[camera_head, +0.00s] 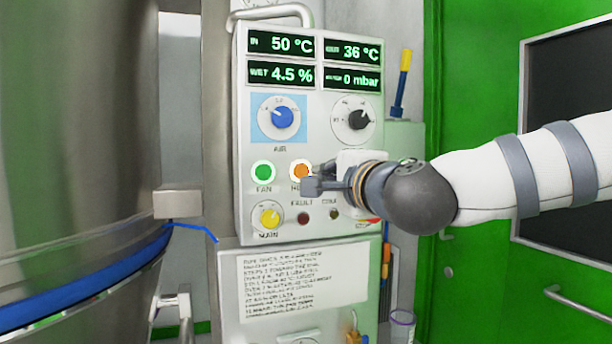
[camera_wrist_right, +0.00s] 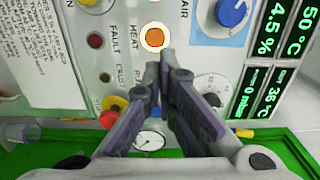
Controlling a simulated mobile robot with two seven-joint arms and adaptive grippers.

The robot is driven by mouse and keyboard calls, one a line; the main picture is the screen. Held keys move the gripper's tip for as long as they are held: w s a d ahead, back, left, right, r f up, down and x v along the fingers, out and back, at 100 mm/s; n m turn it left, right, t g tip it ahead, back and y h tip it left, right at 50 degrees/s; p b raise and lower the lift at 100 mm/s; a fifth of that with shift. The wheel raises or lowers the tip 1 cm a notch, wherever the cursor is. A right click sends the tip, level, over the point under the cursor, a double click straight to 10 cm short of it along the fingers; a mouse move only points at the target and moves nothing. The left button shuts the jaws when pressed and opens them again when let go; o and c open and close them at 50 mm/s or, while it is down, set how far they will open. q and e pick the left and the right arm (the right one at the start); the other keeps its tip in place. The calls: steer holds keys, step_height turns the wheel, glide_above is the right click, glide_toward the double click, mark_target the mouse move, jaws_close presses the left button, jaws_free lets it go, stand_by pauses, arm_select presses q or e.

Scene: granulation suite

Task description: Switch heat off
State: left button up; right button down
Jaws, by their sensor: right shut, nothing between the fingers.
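The orange HEAT button (camera_head: 299,170) is on the grey control panel (camera_head: 245,120), right of the green FAN button (camera_head: 263,172). It has a pale ring and looks lit. In the right wrist view the HEAT button (camera_wrist_right: 155,38) is just beyond my fingertips. My right gripper (camera_head: 310,187) is shut and empty, in front of the panel at the HEAT button's lower right. It partly covers the HEAT label. In the right wrist view the gripper's fingertips (camera_wrist_right: 160,72) point toward the button; whether they touch the panel I cannot tell. My left gripper is not in view.
A blue AIR knob (camera_head: 282,117) and a black-pointer knob (camera_head: 357,121) are above the buttons. A yellow MAIN knob (camera_head: 269,217) and dark FAULT lamp (camera_head: 303,218) are below. A red stop button (camera_wrist_right: 110,118) lies near the gripper. A large steel vessel (camera_head: 75,130) stands left.

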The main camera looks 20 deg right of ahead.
steer(key=b, duration=0.2)
glide_toward(302, 169)
steer(key=w, duration=0.6)
steer(key=shift+w, duration=0.15)
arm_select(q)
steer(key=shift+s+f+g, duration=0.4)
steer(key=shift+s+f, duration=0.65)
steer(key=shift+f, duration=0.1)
arm_select(e)
steer(key=shift+w+a, duration=0.1)
steer(key=shift+w, duration=0.25)
